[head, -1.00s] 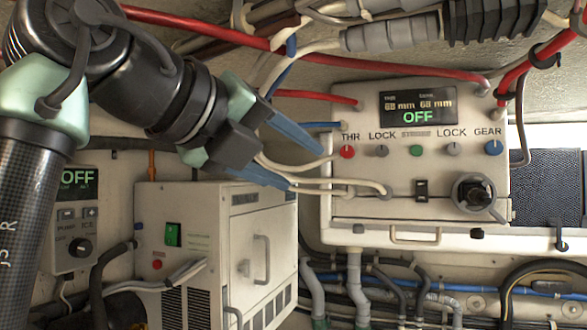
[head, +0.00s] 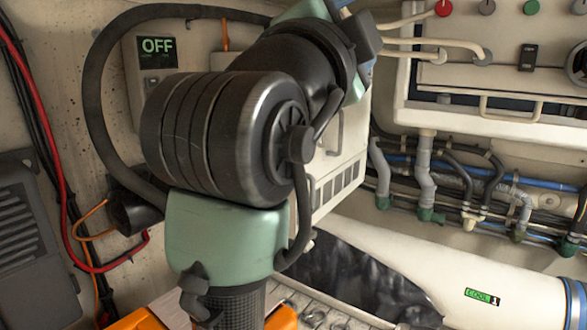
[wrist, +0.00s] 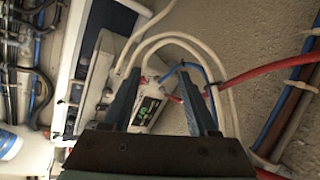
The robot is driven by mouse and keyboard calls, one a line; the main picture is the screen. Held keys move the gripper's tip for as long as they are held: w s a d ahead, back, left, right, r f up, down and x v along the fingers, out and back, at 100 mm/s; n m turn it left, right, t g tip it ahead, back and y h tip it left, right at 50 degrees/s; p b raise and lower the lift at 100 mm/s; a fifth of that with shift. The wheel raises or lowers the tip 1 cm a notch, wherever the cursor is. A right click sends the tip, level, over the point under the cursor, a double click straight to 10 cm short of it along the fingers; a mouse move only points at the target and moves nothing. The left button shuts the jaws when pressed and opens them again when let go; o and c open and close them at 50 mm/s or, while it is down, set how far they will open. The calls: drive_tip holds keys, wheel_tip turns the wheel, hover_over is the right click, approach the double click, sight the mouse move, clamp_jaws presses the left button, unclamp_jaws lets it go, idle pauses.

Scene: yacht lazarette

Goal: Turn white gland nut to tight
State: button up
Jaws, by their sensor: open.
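My gripper (wrist: 160,75) is open and empty in the wrist view, its two blue fingers spread. White cables loop close to the fingertips, and a pale box with a green-lit display lies beyond them. In the head view my gripper is mostly cut off at the top edge. A pale cable fitting (head: 440,57) is at the front of the control box (head: 407,90). Another pale fitting (head: 469,221) sits among green ones on the pipes below. I cannot tell which is the white gland nut, or how tight either is.
A white cabinet (head: 345,160) stands behind my arm. An OFF panel (head: 152,62) is on the wall at left. A white cylinder marked COOL 1 (head: 525,300) lies at lower right. In the wrist view, a red cable (wrist: 262,72) runs right of the fingers.

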drive_tip(key=s+a+n+t+y, duration=0.3)
drive_tip(key=s+n+t+y, duration=0.1)
drive_tip(key=s+n, duration=0.3)
drive_tip(key=s+a+n+t+y, duration=0.3)
drive_tip(key=s+n, duration=0.4)
drive_tip(key=n, duration=0.4)
drive_tip(key=shift+s+a+f+n+t+y, duration=0.3)
drive_tip(key=shift+f+t+y, duration=0.15)
drive_tip(key=shift+y, duration=0.75)
drive_tip(key=shift+w, duration=0.1)
